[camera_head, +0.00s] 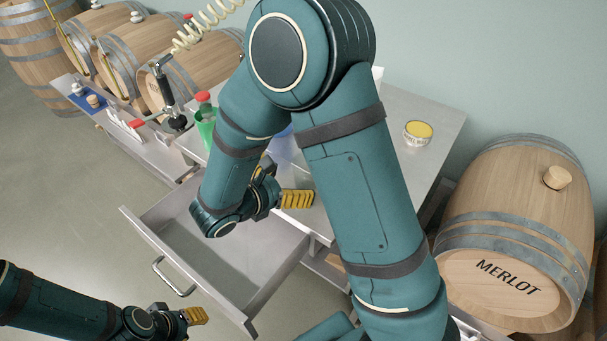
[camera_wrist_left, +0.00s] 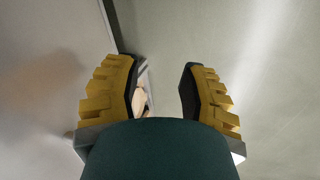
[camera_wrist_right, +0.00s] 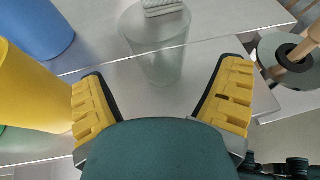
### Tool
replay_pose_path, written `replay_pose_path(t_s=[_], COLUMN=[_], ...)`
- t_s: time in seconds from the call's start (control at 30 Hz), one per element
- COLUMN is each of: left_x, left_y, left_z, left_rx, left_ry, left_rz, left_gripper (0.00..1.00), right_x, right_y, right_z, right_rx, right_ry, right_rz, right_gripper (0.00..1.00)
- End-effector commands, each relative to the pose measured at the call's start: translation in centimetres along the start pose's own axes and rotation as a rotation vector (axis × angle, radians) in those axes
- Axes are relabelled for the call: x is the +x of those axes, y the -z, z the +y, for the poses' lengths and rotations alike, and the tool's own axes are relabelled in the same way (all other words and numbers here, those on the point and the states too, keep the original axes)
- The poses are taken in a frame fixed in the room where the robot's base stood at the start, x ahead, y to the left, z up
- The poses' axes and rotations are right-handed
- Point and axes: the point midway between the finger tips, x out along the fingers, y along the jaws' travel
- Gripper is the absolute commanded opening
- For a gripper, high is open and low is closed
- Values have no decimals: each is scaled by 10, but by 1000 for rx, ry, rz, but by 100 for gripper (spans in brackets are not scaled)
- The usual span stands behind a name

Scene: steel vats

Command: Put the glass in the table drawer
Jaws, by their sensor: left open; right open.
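The glass (camera_wrist_right: 157,48) is a clear cylinder in the right wrist view, standing on the steel table ahead of my right gripper's fingertips, apart from them. My left gripper (camera_head: 195,316) is open and empty near the drawer's handle (camera_head: 172,279).
A blue cylinder (camera_wrist_right: 36,28) and a yellow one (camera_wrist_right: 28,92) stand left of the glass in the right wrist view. A wooden-handled tool (camera_wrist_right: 290,56) is on the right. A yellow-topped tin (camera_head: 418,133) is on the table.

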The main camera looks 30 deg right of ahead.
Motion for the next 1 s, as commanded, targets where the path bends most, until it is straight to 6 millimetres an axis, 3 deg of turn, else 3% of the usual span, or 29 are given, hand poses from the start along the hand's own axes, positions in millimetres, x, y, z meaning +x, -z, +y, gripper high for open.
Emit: replay_pose_path(t_s=[0.2, 0.4, 1.0], left_x=[-8, -11, -11], left_y=[-1, -1, -1], left_z=[3, 4, 4], left_rx=[0, -1, -1], left_ry=[0, 0, 0], left_rz=[-4, -6, -6], left_gripper=[41, 41, 41], right_x=[-43, -64, -67], right_y=[-1, 0, 0], right_z=[1, 0, 0], right_rx=[0, 0, 0], right_ry=[-3, -1, 1], right_rz=[0, 0, 0], right_gripper=[91, 91, 91])
